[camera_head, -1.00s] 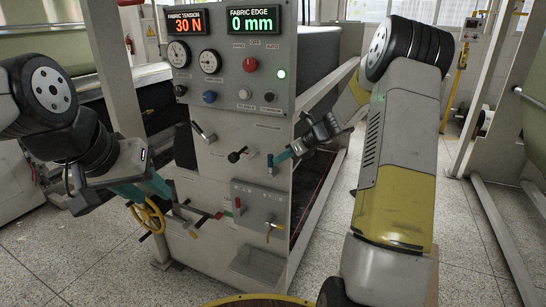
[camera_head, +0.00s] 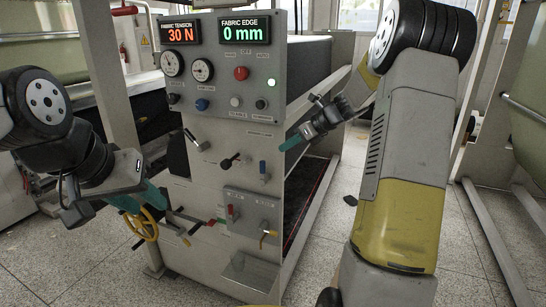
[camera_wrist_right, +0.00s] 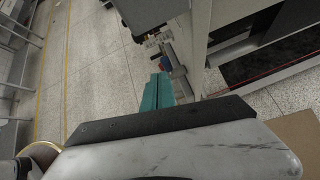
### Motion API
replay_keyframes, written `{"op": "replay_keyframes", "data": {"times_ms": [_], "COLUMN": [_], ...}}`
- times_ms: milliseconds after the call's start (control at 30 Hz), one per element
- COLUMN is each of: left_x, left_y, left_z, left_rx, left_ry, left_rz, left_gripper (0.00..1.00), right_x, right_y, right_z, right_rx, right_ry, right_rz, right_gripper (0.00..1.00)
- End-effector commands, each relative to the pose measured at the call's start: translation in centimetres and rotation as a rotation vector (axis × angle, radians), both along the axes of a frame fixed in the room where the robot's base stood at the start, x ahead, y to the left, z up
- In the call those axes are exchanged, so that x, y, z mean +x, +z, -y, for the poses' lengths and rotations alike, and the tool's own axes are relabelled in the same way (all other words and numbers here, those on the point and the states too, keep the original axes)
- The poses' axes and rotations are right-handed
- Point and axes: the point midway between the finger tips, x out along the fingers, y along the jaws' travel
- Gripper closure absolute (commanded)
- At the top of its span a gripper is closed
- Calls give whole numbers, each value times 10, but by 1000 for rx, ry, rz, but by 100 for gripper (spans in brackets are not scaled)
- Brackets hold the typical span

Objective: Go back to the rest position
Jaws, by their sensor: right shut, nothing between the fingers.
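My right gripper (camera_head: 290,143) is shut and empty, its teal fingers up and to the right of the blue-handled lever (camera_head: 263,168) on the grey machine panel (camera_head: 225,150). A gap shows between them in the head view. In the right wrist view the teal fingers (camera_wrist_right: 157,92) lie together, with parts of the panel beyond. My left gripper (camera_head: 140,199) is at the panel's left side, in front of the yellow handwheel (camera_head: 146,226). Its two teal fingers look apart, with nothing seen between them.
The panel carries a black-handled lever (camera_head: 229,161), a red-handled lever (camera_head: 216,221) and a yellow-handled lever (camera_head: 268,235). Displays read 30 N (camera_head: 180,34) and 0 mm (camera_head: 244,33). A white frame post (camera_head: 485,110) stands at the right. Open tiled floor (camera_head: 325,235) lies right of the machine.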

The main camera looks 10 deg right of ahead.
Motion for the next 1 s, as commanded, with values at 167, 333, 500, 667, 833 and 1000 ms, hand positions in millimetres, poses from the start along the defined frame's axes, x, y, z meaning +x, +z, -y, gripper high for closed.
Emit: {"op": "replay_keyframes", "data": {"times_ms": [167,333,500,667,833,1000], "left_x": [0,0,0,0,0,0], "left_y": [0,0,0,0,0,0], "left_z": [0,0,0,0,0,0], "left_rx": [0,0,0,0,0,0], "left_ry": [0,0,0,0,0,0], "left_rz": [0,0,0,0,0,0], "left_gripper": [64,64,64,64,64,64], "right_x": [-2,-2,-4,-32,-105,-188], "right_y": [9,9,10,31,66,85], "right_z": [2,2,1,-16,-48,-66], "right_rx": [-1,-1,-7,-129,-434,-758], "right_ry": [0,-1,6,147,510,927], "right_rz": [-2,-3,3,94,319,561], "right_gripper": [100,100,100,100,100,100]}}
